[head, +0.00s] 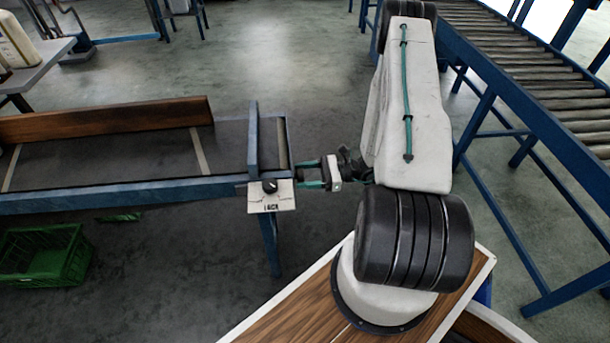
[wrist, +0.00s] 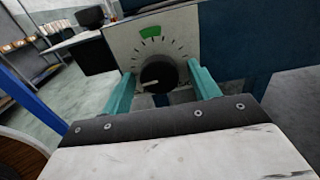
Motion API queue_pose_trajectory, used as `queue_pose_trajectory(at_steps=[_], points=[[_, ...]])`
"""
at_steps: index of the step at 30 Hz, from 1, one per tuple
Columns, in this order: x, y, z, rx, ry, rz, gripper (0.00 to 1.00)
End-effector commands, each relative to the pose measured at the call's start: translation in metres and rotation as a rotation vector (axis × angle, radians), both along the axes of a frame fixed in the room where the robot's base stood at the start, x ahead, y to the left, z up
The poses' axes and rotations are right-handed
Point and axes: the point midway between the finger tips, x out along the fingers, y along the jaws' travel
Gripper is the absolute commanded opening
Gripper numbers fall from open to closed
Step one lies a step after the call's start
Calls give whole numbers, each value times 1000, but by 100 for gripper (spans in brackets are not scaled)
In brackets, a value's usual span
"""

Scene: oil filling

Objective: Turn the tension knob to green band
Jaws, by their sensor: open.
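The tension knob (wrist: 158,75) is a round black dial on a white plate (wrist: 185,25) with tick marks. A green band (wrist: 150,32) sits on the plate above the knob, at the upper middle of the scale. A pale pointer line on the knob points to the left, away from the green band. My gripper (wrist: 162,80) is open, with one teal finger on each side of the knob. I cannot tell whether the fingers touch it. In the head view the knob (head: 269,186) is on the plate at the end of the blue frame, and my gripper (head: 318,175) reaches it from the right.
A blue-framed belt conveyor (head: 120,190) runs to the left of the knob. A roller conveyor (head: 540,80) stands at the right. A green crate (head: 45,255) lies on the floor at lower left. The floor in front of the plate is clear.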

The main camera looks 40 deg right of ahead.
Motion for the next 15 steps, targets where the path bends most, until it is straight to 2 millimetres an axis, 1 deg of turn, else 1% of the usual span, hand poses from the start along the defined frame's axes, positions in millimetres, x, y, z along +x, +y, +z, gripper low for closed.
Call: queue_pose_trajectory(at_steps=[2,3,5,6,7,15], points=[[0,0,0,0,0,0,61],[0,0,0,0,0,0,50],[0,0,0,0,0,0,33],[0,0,0,0,0,0,22],[0,0,0,0,0,0,17],[0,-1,0,8,12,-1,17]])
